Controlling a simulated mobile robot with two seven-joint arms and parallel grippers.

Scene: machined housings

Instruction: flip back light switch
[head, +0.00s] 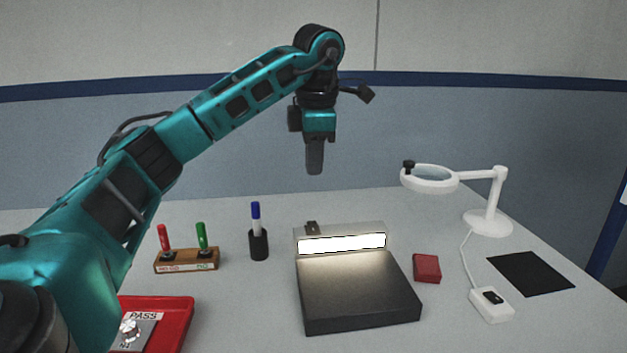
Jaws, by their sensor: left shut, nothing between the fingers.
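A light unit (345,230) stands mid-table, with a bright, glowing white strip (342,243) across its front and a dark flat base in front. A small dark switch (312,227) sits on its top at the left end. I cannot tell which way that switch is tilted. My left gripper (314,168) points straight down, shut and empty, in the air above and behind the light unit, apart from it. A white box with a dark rocker (493,298) lies at the right, on the cord of a white magnifier lamp (430,178). My right gripper is not in view.
A wooden holder (187,266) with red and green markers and a black cup (259,245) with a blue marker stand left. A red tray (180,320) holds a metal part labelled PASS. A red block (427,268) and black mat (531,273) lie right.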

